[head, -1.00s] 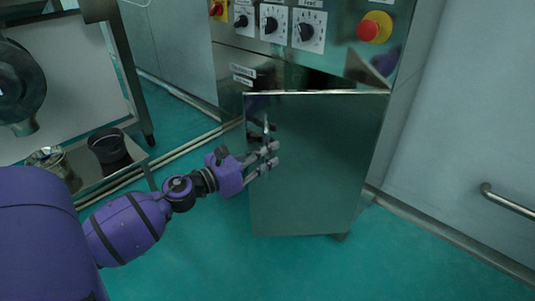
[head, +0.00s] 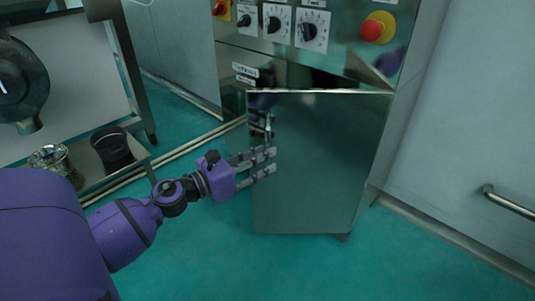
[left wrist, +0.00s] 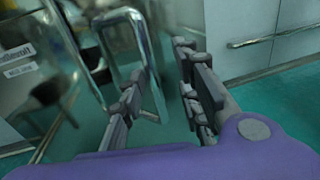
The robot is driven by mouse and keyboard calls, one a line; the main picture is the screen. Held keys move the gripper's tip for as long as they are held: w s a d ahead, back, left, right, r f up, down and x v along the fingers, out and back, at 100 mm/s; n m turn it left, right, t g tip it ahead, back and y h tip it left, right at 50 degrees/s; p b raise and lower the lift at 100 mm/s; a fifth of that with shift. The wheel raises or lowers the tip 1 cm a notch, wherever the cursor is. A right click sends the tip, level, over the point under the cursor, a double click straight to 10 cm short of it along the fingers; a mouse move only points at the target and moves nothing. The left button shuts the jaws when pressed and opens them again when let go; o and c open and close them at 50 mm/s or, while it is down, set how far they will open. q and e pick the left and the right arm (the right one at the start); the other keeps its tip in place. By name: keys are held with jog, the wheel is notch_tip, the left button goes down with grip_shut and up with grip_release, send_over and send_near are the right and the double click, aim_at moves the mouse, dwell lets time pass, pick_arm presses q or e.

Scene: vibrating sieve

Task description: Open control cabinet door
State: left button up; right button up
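The control cabinet door (head: 320,170) is a shiny metal panel below the control panel. It stands partly open, its top edge swung out from the cabinet body. Its metal handle (head: 268,124) is near the left edge of the door. My left gripper (head: 273,161) is in front of the door's left part, just below the handle, with its fingers apart. In the left wrist view, the fingers (left wrist: 163,108) are spread and a bent metal bar, apparently the handle (left wrist: 138,55), shows beyond and beside the left finger. Nothing is clearly gripped. My right gripper is in neither view.
The control panel has dials (head: 312,31) and a red emergency button (head: 377,28) above the door. A bench with a black cup (head: 112,148) and a metal container (head: 50,158) stands at left. A wall rail (head: 508,202) is at right. Green floor is clear in front.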

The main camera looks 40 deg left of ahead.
pick_arm(q)
jog(key=v, duration=0.9)
jog(key=shift+s, duration=0.2)
jog(key=shift+a, duration=0.1)
